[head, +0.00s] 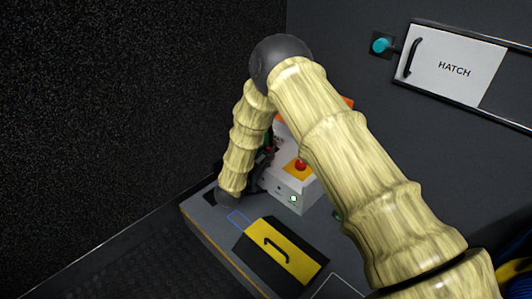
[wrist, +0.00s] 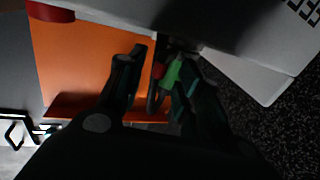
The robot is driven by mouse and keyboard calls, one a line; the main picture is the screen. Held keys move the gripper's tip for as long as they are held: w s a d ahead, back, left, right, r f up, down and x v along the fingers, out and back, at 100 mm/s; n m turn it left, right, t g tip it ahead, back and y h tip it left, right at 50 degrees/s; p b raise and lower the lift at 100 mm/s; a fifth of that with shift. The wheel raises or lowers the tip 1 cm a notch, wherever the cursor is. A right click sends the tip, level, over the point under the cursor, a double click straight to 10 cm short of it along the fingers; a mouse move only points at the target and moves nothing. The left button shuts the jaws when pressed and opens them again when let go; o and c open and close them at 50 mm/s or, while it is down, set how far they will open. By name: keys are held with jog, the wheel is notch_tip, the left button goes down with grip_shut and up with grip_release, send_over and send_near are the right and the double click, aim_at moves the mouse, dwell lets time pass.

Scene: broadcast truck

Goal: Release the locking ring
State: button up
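In the wrist view, my gripper (wrist: 155,75) is open, with orange visible between its dark fingers. A green part (wrist: 173,73) with a small red part (wrist: 158,71) beside it sits at the underside of a light grey housing (wrist: 215,20). The green part is close against the right finger; I cannot tell if they touch. The left finger stands apart from it. A locking ring cannot be clearly made out; it may be one of these coloured parts. In the head view, my gripper (head: 264,160) is mostly hidden behind my arm, beside a grey box (head: 289,189).
The box carries a red button (head: 301,165) on a yellow plate and an orange panel (wrist: 80,60). A yellow-and-black lid with a handle (head: 277,250) and a blue outlined square (head: 238,217) are on the bench. A HATCH panel (head: 450,68) and teal knob (head: 380,45) are on the wall.

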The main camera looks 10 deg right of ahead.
jog(key=v, duration=1)
jog(key=shift+s+a, duration=0.15)
jog(key=shift+s, duration=0.15)
